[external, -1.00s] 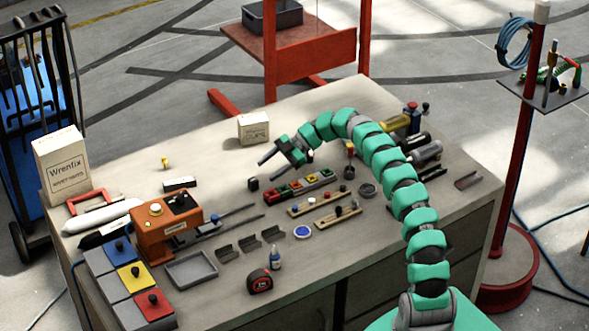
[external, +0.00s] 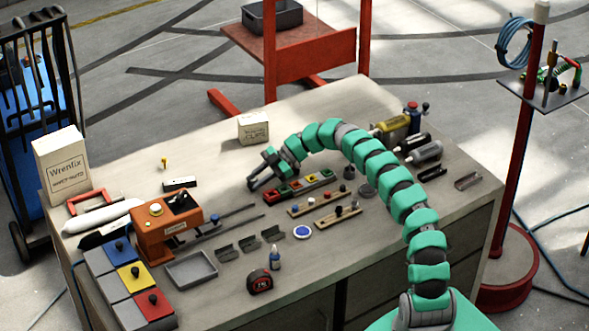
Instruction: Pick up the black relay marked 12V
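My gripper (external: 258,174) is low over the table at the left end of the row of coloured blocks, pointing down and left. A small dark shape (external: 251,184) at its fingertips is where a small black cube stood, which looks like the relay; no 12V marking can be read. The fingers and the cube blend together, so I cannot tell whether the fingers are around it, touching it or closed.
A row of coloured blocks (external: 300,187) lies just right of the gripper. A white carton (external: 254,128) stands behind it. A black-and-white block (external: 180,183) and an orange machine (external: 167,228) are to the left. Dark brackets (external: 249,242) lie in front.

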